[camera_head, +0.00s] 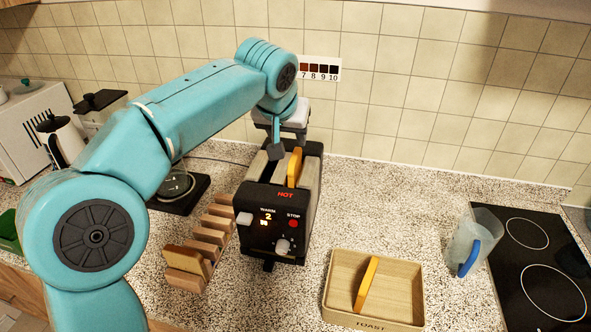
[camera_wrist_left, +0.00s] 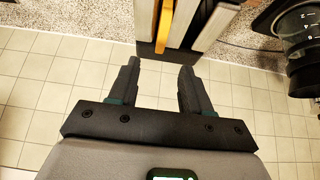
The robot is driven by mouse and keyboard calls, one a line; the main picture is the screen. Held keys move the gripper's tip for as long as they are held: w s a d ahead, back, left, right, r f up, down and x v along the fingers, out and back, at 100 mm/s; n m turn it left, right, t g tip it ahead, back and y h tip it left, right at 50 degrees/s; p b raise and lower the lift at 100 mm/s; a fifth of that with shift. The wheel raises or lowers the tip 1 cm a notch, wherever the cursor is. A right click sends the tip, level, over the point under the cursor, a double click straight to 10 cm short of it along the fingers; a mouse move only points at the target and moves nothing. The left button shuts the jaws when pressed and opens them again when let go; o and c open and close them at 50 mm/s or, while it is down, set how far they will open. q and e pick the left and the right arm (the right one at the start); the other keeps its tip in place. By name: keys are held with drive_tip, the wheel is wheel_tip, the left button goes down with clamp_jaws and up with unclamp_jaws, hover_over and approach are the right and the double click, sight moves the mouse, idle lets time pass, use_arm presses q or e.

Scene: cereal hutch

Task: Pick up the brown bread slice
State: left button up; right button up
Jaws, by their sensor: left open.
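One golden-brown bread slice (camera_head: 294,168) stands upright in a slot of the black toaster (camera_head: 270,205); it also shows in the left wrist view (camera_wrist_left: 163,28). A second slice (camera_head: 187,261) leans in the front of the wooden rack (camera_head: 217,221). A third, yellower slice (camera_head: 366,284) leans inside the wooden TOAST box (camera_head: 405,320). I cannot tell for sure which is the brown one. My left gripper (camera_head: 287,146) is open and empty at the toaster's far end; in the left wrist view its fingers (camera_wrist_left: 159,72) are apart, with the toaster slice beyond the gap. My right gripper is not in view.
A clear jug with a blue handle (camera_head: 469,258) stands beside the black hob (camera_head: 540,260) at right. A numbered brown colour chart (camera_head: 320,72) is on the tiled wall.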

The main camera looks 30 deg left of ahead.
use_arm(q)
drive_tip(key=x, duration=0.6)
drive_tip(key=shift+w+a+f, duration=0.1)
drive_tip(key=shift+w, duration=0.1)
drive_tip(key=shift+w+f+p, duration=0.1)
drive_tip(key=shift+f+p, duration=0.5)
drive_tip(key=p+x, duration=0.1)
drive_tip(key=x, duration=0.4)
drive_tip(key=shift+a, duration=0.15)
drive_tip(key=shift+s+r, duration=0.25)
drive_tip(key=shift+w+f, duration=0.1)
drive_tip(key=shift+w, duration=0.05)
drive_tip(key=c, duration=0.8)
drive_tip(key=shift+w+f, duration=0.1)
clamp_jaws()
drive_tip(key=shift+s+r, duration=0.2)
drive_tip(key=shift+r, duration=0.05)
drive_tip(key=shift+w+r, duration=0.2)
drive_tip(key=shift+r, duration=0.2)
wheel_tip(320, 180, up, 11)
drive_tip(key=p, duration=0.1)
wheel_tip(320, 180, up, 8)
drive_tip(key=p, duration=0.4)
hover_over(294, 157)
drive_tip(key=shift+w, duration=0.1)
